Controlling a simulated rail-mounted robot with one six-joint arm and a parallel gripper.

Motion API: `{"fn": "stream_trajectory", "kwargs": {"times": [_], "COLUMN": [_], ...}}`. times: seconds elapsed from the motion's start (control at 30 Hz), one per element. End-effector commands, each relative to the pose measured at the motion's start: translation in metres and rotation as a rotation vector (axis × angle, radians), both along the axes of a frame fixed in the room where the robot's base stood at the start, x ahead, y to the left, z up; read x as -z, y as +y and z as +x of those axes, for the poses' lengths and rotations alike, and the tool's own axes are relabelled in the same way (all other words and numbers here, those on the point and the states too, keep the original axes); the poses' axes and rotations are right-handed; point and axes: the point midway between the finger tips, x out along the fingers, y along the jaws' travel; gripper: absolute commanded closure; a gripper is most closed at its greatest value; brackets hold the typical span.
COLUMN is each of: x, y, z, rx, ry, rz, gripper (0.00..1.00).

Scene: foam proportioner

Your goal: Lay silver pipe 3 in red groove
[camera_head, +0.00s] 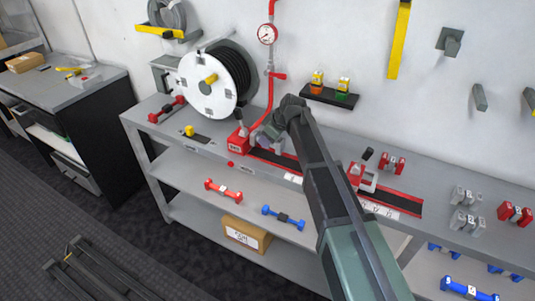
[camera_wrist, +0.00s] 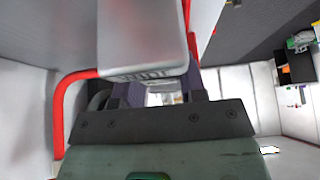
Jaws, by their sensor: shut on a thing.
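My gripper (camera_head: 271,131) is at the left end of the long strip on the bench top, beside a red block. It is shut on a silver piece, which fills the upper middle of the wrist view (camera_wrist: 140,38); in the head view only a little grey shows at the jaws. I cannot read a number on it. The red groove (camera_head: 405,203) is a dark, red-edged strip along the bench, partly hidden behind my arm. The held piece is close to its left end; I cannot tell whether it touches the groove.
The red block (camera_head: 238,141) joins a red wall pipe with a gauge (camera_head: 267,34). A red-and-white block (camera_head: 363,178) stands at the strip. Two other silver pieces (camera_head: 467,208) lie at the right. A hose reel (camera_head: 214,82) stands behind. Red (camera_head: 223,189) and blue (camera_head: 283,217) pieces lie on the lower shelf.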

Motion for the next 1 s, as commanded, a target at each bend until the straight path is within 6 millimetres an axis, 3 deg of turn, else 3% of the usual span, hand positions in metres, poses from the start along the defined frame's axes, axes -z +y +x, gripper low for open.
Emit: {"fn": "stream_trajectory", "kwargs": {"times": [0.1,0.17,0.53,0.57,0.7,1.0], "x": [0.033,0.042,0.042,0.042,0.041,0.039], "y": [0.0,0.0,0.0,0.0,0.0,0.0], "z": [0.0,0.0,0.0,0.0,0.0,0.0], "rx": [0.0,0.0,0.0,0.0,0.0,0.0], "ry": [0.0,0.0,0.0,0.0,0.0,0.0], "rz": [0.0,0.0,0.0,0.0,0.0,0.0], "gripper": [0.91,0.91,0.91,0.6,0.39,0.36]}}
